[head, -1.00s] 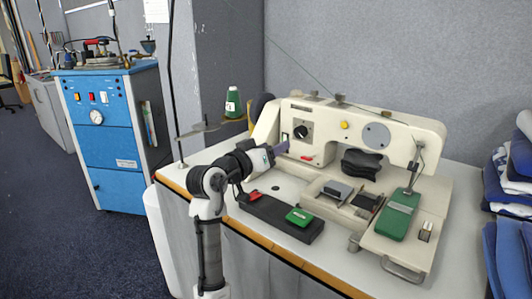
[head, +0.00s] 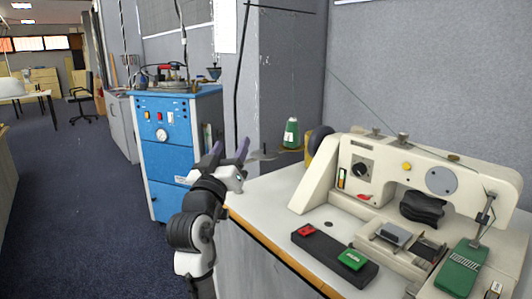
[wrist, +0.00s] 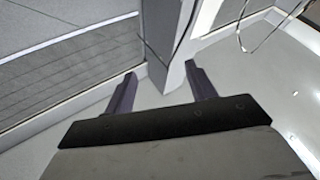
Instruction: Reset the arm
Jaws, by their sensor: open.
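My gripper (head: 228,151) is raised in front of the left end of the table in the head view, its two purple fingers pointing up and spread apart. It is open with nothing between the fingers. In the wrist view my gripper (wrist: 160,82) also shows open and empty, with wall panels and a pillar edge beyond it. My arm is folded upward, clear of the table edge.
A cream sewing machine (head: 372,175) stands on the white table (head: 275,207) at right. A black switch box (head: 318,255) with red and green buttons lies in front. A blue cabinet unit (head: 170,150) stands behind left. The dark carpet (head: 80,220) at left is clear.

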